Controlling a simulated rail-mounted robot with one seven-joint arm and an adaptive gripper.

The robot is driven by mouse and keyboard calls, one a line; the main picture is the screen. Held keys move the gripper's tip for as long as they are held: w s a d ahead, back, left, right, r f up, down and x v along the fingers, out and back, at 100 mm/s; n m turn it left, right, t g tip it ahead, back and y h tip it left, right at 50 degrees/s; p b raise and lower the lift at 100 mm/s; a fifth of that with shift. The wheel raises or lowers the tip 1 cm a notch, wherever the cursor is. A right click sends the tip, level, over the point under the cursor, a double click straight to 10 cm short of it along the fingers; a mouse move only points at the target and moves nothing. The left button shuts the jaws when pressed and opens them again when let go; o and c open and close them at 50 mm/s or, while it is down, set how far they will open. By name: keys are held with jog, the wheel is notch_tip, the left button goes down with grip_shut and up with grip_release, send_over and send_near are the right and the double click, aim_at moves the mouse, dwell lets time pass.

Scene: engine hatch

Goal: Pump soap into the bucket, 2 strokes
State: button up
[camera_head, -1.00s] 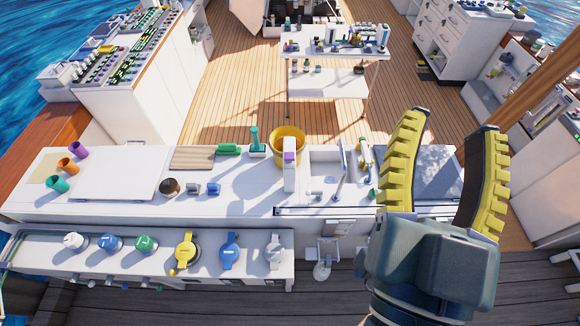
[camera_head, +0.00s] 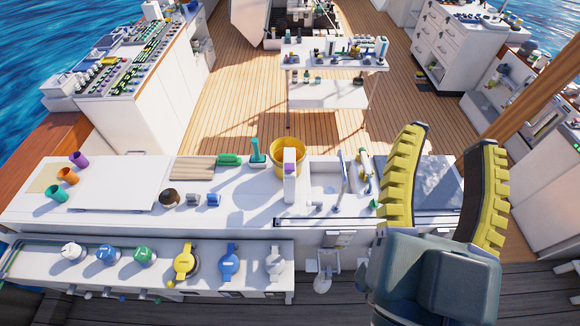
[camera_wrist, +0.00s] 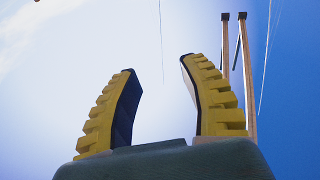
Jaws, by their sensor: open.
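A yellow bucket (camera_head: 277,146) stands at the back edge of the white counter in the head view. A tall white container with a purple patch (camera_head: 290,184) stands in front of it and hides part of it. A teal upright item with a knob-like top (camera_head: 256,152) stands just left of the bucket. I cannot tell for sure which of these is the soap pump. My gripper (camera_head: 453,138) is open and empty, pointing up, at the right and well apart from the bucket. The wrist view shows its fingers (camera_wrist: 158,75) spread against the sky.
The white counter (camera_head: 245,205) also holds a sink (camera_head: 323,178) with a tap, a green brush-like item (camera_head: 229,160), a dark round item (camera_head: 169,197) and coloured cups (camera_head: 68,176). A lower shelf in front carries several coloured valves (camera_head: 184,262). A wooden post (camera_head: 535,85) rises at the right.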

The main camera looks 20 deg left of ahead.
grip_shut()
dwell(1.2)
